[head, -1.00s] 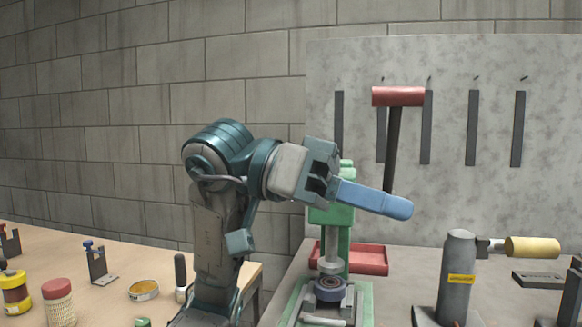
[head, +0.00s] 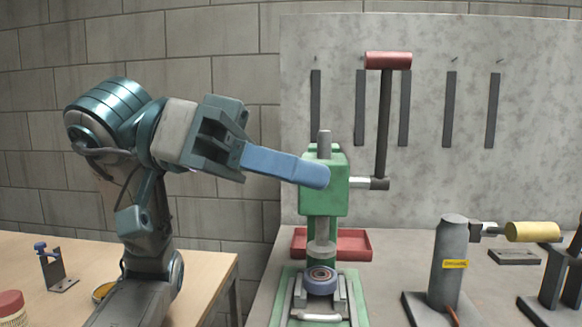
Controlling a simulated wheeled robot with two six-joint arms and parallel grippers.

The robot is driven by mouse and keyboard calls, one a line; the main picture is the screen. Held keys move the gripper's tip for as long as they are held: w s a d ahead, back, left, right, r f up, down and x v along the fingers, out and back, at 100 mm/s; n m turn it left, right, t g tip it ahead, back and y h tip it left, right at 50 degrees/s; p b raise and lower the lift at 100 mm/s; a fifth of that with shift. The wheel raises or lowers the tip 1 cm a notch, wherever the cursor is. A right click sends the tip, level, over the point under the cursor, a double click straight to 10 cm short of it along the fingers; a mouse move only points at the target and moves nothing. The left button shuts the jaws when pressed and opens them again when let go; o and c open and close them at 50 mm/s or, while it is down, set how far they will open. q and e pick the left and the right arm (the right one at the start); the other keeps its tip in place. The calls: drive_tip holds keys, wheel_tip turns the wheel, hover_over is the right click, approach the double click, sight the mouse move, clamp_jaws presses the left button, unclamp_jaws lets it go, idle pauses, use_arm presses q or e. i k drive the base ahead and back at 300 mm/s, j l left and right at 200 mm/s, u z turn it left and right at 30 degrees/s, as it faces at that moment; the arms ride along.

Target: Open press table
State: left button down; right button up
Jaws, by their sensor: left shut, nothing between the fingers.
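The green press (head: 320,205) stands on the grey bench with its lever (head: 384,125) upright and a red grip on top. Below its ram, a round bluish-grey part (head: 320,281) sits on the press table (head: 292,306), which has side rails and a pale handle (head: 316,318) at the front. My left gripper (head: 318,177) is shut and empty. Its blue fingers point right and cover part of the green press head; whether they touch it I cannot tell. My right gripper is not in view.
A red tray (head: 356,244) lies behind the press. A grey post (head: 449,262) and a tool with a yellow handle (head: 532,232) stand to the right. A wooden table (head: 205,262) is at the left. A gap separates the two tables.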

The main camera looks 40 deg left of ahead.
sight(307, 307)
drive_tip(key=k, duration=1)
